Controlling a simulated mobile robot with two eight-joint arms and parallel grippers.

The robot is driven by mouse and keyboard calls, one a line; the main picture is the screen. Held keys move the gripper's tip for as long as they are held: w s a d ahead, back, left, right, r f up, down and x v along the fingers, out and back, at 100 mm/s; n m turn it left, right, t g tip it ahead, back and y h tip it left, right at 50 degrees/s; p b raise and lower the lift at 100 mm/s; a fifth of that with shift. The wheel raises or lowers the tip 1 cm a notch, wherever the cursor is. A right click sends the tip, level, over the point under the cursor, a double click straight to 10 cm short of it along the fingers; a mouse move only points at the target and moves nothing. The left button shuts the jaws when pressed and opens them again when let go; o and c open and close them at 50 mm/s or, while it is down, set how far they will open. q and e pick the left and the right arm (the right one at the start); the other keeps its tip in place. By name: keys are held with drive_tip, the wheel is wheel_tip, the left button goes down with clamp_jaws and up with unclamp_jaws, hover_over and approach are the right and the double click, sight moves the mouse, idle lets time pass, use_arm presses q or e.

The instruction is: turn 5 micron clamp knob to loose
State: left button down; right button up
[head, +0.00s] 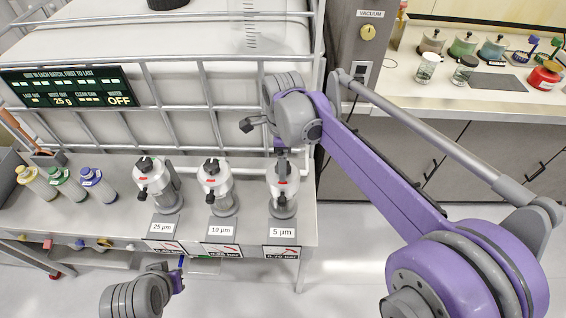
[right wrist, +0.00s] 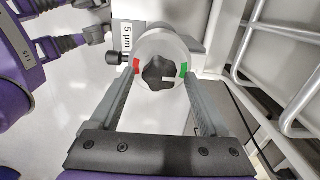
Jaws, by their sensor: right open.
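The 5 micron housing (head: 284,192) stands rightmost of three grey housings on the bench, above the "5 µm" label (head: 282,233). Its black lobed clamp knob (right wrist: 159,73) sits in a light round cap in the right wrist view, with a red mark (right wrist: 136,65) on the left and a green mark (right wrist: 182,69) on the right. A small white mark shows on the knob's lower right. My right gripper (right wrist: 161,80) is open, its fingers on either side of the cap; contact cannot be told. My left gripper (head: 177,280) is low at the front; its jaws are unclear.
The 10 µm housing (head: 217,186) and 25 µm housing (head: 158,184) stand to the left. A caged white tank (head: 170,70) is behind them. Capped bottles (head: 62,183) stand at far left. A side counter (head: 420,95) with jars is at the right.

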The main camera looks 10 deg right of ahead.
drive_tip(key=shift+f, duration=0.35)
clamp_jaws()
